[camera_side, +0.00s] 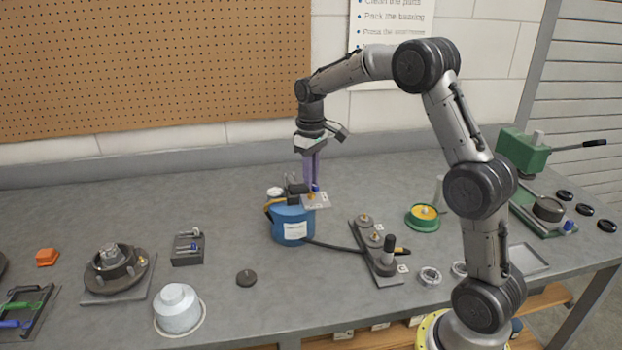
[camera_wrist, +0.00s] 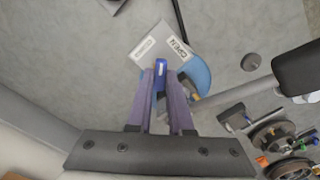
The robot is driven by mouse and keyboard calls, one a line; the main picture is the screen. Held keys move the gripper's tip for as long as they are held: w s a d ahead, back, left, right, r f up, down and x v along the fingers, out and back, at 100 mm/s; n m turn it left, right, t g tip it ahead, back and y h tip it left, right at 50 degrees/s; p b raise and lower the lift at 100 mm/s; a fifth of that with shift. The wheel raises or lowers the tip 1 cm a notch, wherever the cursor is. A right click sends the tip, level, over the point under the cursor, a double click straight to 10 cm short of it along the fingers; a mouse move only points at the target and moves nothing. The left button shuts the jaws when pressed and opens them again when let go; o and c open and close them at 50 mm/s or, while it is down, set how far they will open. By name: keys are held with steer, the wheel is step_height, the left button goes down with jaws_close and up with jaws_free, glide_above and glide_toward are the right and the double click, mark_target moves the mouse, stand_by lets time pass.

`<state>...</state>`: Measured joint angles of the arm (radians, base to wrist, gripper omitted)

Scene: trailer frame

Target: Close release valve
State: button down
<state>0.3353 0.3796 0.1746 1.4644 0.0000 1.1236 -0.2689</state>
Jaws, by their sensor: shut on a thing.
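A blue canister (camera_side: 289,228) with a white label stands on the grey bench and shows partly in the wrist view (camera_wrist: 199,72). A pale plate (camera_side: 317,203) sits at its top. In the wrist view the plate (camera_wrist: 158,40) carries two labels, one reading OPEN; the other is too small to read surely. The small blue valve handle (camera_wrist: 160,70) is between the purple fingers of my gripper (camera_wrist: 161,78), which is shut on it. My gripper (camera_side: 313,182) points down over the canister top. The fingers hide part of the handle and what lies beneath.
A dark hose (camera_side: 335,246) runs from the canister to a small block with fittings (camera_side: 377,250) on the right. A dark valve block (camera_side: 188,247), a hub (camera_side: 117,268) and a white pot (camera_side: 177,305) stand left. A green press (camera_side: 528,160) stands far right.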

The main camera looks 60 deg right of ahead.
steer(key=n, duration=0.4)
steer(key=shift+r+n, duration=0.1)
steer(key=shift+n, duration=0.2)
steer(key=n, duration=0.4)
steer(key=shift+n, duration=0.4)
steer(key=c, duration=0.8)
jaws_free()
step_height(320, 180, up, 14)
steer(key=shift+f, duration=0.15)
